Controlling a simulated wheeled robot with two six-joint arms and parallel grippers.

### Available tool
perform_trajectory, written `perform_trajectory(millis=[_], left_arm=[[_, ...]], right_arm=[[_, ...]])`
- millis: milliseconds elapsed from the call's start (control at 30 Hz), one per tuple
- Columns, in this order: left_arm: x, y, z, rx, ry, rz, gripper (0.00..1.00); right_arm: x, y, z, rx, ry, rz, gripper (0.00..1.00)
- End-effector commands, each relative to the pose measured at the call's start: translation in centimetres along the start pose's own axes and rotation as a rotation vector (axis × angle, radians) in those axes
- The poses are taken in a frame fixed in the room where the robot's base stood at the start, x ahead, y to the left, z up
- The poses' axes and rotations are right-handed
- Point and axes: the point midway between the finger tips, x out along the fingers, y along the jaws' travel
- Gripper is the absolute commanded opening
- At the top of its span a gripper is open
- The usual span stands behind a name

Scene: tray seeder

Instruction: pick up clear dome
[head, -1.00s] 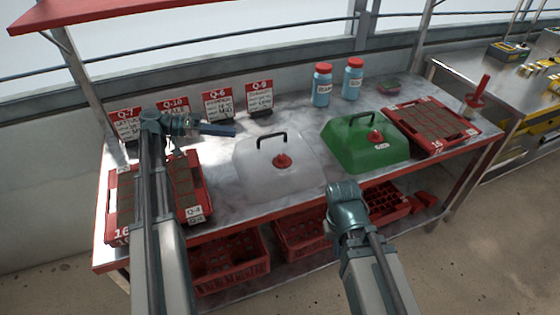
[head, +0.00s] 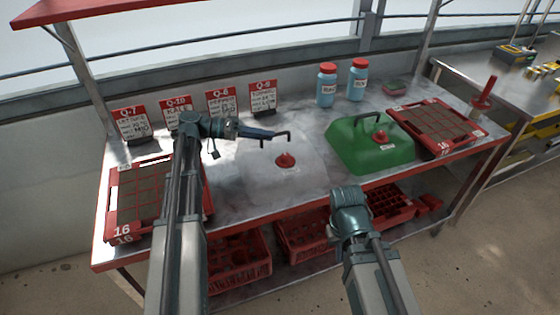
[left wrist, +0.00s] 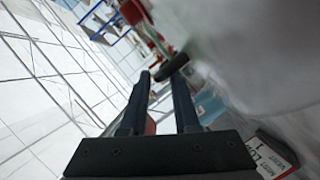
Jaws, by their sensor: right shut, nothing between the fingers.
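The clear dome (head: 305,172), whitish and see-through with a red knob (head: 285,160) and black handle (head: 288,137), stands on the metal bench. My left gripper (head: 272,135) reaches in from the left, its fingertips at the handle's left end. In the left wrist view its two dark fingers (left wrist: 161,85) are apart, with a dark handle piece (left wrist: 172,67) just past the tips; I cannot tell whether it is between them. The hazy dome (left wrist: 250,50) fills the right there. My right gripper (head: 349,205) is low, in front of the bench edge; its fingertips are hidden.
A green dome (head: 352,150) stands right of the clear one. Red trays of brown cells lie at left (head: 125,222) and right (head: 395,112). Two blue bottles (head: 326,90) (head: 357,82) and red-topped sign cards (head: 262,98) stand behind. Red crates (head: 240,275) sit below.

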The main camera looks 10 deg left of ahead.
Motion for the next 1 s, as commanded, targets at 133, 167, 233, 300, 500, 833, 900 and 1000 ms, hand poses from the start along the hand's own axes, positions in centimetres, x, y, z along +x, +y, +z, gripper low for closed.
perform_trajectory(millis=[133,167,233,300,500,833,900,1000], left_arm=[[2.2,0.0,0.1,0.001,-0.001,0.001,0.30],[2.4,0.0,0.1,0.001,-0.001,0.001,0.30],[2.6,0.0,0.1,0.000,0.000,0.000,0.30],[2.6,0.0,0.0,0.000,0.000,0.000,0.30],[2.6,0.0,0.0,0.000,0.000,0.000,0.10],[2.6,0.0,0.0,0.000,0.000,0.000,0.00],[2.6,0.0,0.0,0.000,0.000,0.000,0.00],[2.6,0.0,0.0,0.000,0.000,-0.001,0.00]], right_arm=[[0.6,-0.1,0.0,0.000,0.000,0.000,0.00],[0.6,-0.1,0.0,0.000,0.000,0.000,0.00],[0.6,-0.1,0.0,0.000,0.000,0.000,0.00],[0.5,-0.1,0.0,0.000,0.000,0.000,0.00],[0.5,-0.1,0.0,0.000,0.000,0.000,0.00],[0.5,-0.1,0.0,0.000,0.000,0.000,0.00],[0.5,-0.1,0.0,0.000,0.000,0.000,0.00],[0.5,-0.1,0.0,0.000,0.000,0.000,0.00]])
